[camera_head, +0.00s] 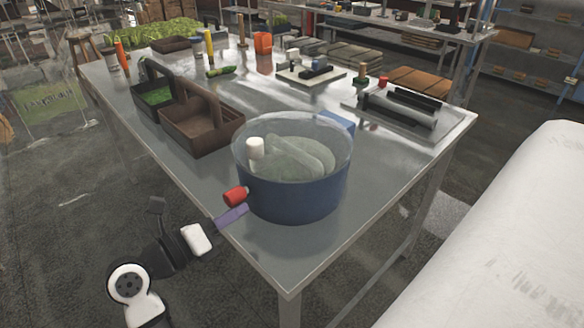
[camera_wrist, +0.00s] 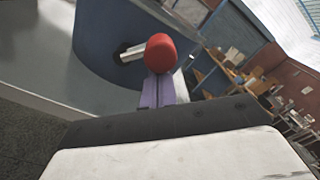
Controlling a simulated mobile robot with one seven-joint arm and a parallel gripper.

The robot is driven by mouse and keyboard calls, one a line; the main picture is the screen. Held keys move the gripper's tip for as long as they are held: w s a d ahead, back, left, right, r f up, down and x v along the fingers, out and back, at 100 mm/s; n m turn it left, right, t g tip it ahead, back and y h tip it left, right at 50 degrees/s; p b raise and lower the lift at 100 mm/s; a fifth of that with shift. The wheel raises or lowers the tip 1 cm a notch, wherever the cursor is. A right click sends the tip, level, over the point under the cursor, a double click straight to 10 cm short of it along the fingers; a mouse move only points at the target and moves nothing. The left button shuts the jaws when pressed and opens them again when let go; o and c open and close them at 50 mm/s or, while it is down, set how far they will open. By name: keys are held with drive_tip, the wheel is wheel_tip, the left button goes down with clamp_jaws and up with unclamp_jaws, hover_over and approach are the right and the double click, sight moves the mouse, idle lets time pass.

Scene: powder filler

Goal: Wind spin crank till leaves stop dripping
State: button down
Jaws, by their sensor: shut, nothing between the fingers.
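The salad spinner (camera_head: 296,196) has a dark blue tub and a clear upper part, and stands near the front corner of the metal table. Pale green leaves (camera_head: 300,155) show through the clear part, beside a white knob (camera_head: 256,148). Whether they drip cannot be seen. A red crank knob (camera_head: 236,196) sticks out from the tub's left side; in the wrist view the red knob (camera_wrist: 160,52) sits on a metal shaft (camera_wrist: 132,53). My gripper (camera_head: 233,215) has purple fingers, shut and empty, just below the knob. In the wrist view the fingertips overlap the knob's lower edge; contact cannot be told.
Two handled crates, one brown (camera_head: 195,126) and one dark (camera_head: 152,92), stand left of the spinner. A blue block (camera_head: 338,124) is behind it. A black-and-silver device (camera_head: 400,108) sits at the table's right. A white surface (camera_head: 510,235) fills the lower right.

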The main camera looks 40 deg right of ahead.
sight(225, 199)
drive_tip(key=shift+w+r+p, duration=0.3)
drive_tip(key=shift+r+p, duration=0.25)
drive_tip(key=shift+r, duration=0.2)
drive_tip(key=shift+w+r+p, duration=0.45)
drive_tip(key=shift+w+r, duration=0.15)
drive_tip(key=shift+r, duration=0.1)
drive_tip(key=shift+w+r, duration=0.3)
drive_tip(key=shift+w, duration=0.55)
